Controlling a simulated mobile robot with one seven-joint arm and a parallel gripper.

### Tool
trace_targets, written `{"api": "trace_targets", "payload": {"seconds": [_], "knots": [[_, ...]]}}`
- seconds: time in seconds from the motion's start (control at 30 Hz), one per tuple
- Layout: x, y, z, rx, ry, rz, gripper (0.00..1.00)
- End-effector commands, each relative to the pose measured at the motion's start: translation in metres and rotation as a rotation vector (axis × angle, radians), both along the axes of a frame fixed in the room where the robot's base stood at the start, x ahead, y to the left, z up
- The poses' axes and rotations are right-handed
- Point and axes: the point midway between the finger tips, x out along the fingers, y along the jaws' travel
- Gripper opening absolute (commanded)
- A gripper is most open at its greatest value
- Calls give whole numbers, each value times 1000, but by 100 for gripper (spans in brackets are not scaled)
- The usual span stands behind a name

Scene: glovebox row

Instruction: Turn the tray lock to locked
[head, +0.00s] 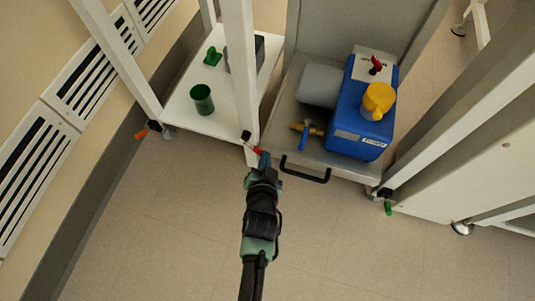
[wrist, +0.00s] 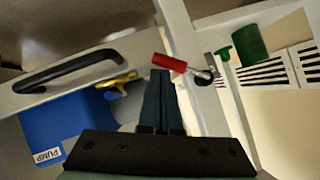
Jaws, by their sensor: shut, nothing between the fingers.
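The tray lock appears to be the small lever with a red grip (head: 256,149) on the white post beside the pump tray (head: 295,155). In the wrist view its red grip (wrist: 170,62) lies just beyond the fingertips, with a metal pivot (wrist: 203,77) on the post to its right. My gripper (head: 264,160) is shut and empty, its tips close to the red grip. It also shows in the wrist view (wrist: 162,75). I cannot tell whether the tips touch the grip. No lock markings are readable.
The tray has a black handle (head: 306,171) and carries a blue pump (head: 362,118) with a yellow cap. A white shelf (head: 190,125) at left holds a green cup (head: 202,99). Orange (head: 141,134) and green (head: 388,208) levers sit on other posts. The floor in front is clear.

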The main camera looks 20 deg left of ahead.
Motion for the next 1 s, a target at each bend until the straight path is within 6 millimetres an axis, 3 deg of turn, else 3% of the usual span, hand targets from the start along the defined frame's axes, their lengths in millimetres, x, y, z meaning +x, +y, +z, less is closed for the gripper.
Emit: {"api": "trace_targets", "payload": {"seconds": [0.4, 1.0], "knots": [[0, 2, -9, 0, -1, 1, 0], [1, 2, -6, -1, 0, 1, 0]]}}
